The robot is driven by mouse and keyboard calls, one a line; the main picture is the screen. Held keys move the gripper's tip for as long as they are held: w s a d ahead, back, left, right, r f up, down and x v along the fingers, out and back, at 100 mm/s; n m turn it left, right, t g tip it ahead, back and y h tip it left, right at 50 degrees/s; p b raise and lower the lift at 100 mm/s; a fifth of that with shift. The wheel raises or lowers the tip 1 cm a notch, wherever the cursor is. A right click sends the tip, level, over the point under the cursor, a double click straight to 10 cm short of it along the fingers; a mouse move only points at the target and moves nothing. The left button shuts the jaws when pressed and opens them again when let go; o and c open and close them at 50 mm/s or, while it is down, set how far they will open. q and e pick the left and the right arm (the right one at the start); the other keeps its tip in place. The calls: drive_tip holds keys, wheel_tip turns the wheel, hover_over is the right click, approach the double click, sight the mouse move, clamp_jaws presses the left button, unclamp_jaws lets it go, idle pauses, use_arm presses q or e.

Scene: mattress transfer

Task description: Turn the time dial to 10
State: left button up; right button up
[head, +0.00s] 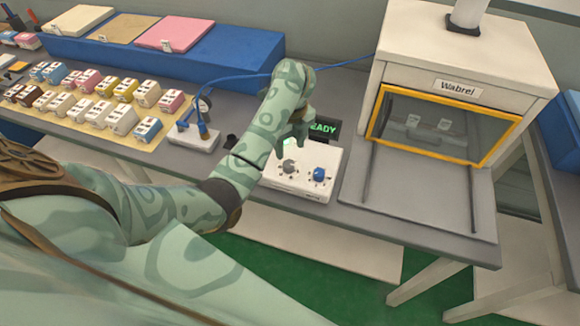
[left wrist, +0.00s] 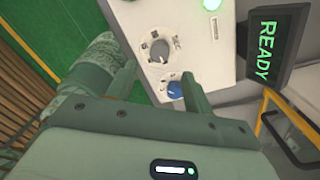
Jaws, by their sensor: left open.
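A white control box (head: 311,193) sits on the bench and carries a grey dial (head: 288,166) and a blue dial (head: 319,174). In the left wrist view, the grey dial (left wrist: 160,48) has a ring of markings too small to read, and the blue dial (left wrist: 175,90) lies close to one finger. I cannot tell which is the time dial. My left gripper (head: 291,146) is open above the box, near the grey dial; its fingers (left wrist: 160,72) spread on either side of the dials' area, with no visible grip on either. My right gripper is not in view.
A display reading READY (head: 323,128) stands behind the box. A Wabrel machine (head: 455,60) with a yellow-framed window stands at right. A small gauge unit (head: 195,137) and several colored small boxes (head: 121,119) lie left. A blue cable crosses behind my left gripper.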

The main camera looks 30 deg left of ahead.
sight(289, 164)
use_arm(q)
wheel_tip(289, 164, down, 7)
drive_tip(key=shift+s+b, duration=0.15)
drive_tip(key=shift+b, duration=1)
drive_tip(key=c, duration=1)
